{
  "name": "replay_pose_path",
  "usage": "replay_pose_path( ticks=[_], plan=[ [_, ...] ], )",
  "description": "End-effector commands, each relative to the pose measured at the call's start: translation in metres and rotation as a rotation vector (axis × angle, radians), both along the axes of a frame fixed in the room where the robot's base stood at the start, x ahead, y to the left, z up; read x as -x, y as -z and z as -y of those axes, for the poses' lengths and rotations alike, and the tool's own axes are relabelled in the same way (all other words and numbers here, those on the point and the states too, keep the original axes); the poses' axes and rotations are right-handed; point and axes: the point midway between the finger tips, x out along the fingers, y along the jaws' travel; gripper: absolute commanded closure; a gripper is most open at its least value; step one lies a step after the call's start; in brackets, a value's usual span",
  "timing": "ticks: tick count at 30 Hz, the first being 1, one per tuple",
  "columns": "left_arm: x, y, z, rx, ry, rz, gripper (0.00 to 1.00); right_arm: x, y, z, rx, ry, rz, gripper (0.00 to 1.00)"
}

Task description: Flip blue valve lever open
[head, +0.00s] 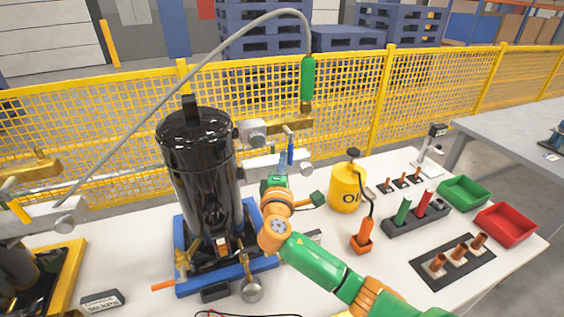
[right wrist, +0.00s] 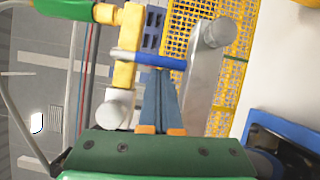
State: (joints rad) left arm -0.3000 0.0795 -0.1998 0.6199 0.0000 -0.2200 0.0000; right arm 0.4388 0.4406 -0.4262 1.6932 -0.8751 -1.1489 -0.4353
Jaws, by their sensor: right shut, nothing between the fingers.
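The blue valve lever (head: 290,149) stands roughly upright by the silver block and brass fitting, right of the black compressor tank (head: 205,165). In the right wrist view the lever (right wrist: 150,60) lies across the picture, just beyond my fingertips. My left gripper is not in view.
A yellow oil can (head: 346,188) stands to the right of my right gripper. A hose with a green handle (head: 308,78) hangs above the lever. Green (head: 464,192) and red (head: 505,224) bins sit at the table's right. A yellow mesh fence (head: 400,95) runs behind.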

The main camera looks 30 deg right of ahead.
Motion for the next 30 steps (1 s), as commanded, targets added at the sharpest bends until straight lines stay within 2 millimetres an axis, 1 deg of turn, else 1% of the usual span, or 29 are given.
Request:
replay_pose_path(
  ticks=[8, 14, 20, 30],
  plan=[
    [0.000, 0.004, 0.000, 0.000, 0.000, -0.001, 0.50, 0.001, 0.003, 0.004, 0.056, 0.001, -0.015, 1.00],
    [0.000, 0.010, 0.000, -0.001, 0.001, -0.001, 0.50, 0.002, 0.005, 0.009, 0.135, 0.002, -0.033, 1.00],
    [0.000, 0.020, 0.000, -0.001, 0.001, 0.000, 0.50, 0.004, 0.009, 0.018, 0.277, 0.002, -0.068, 1.00],
    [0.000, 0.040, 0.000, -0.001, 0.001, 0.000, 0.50, 0.009, 0.009, 0.037, 0.591, 0.003, -0.144, 1.00]
  ],
)
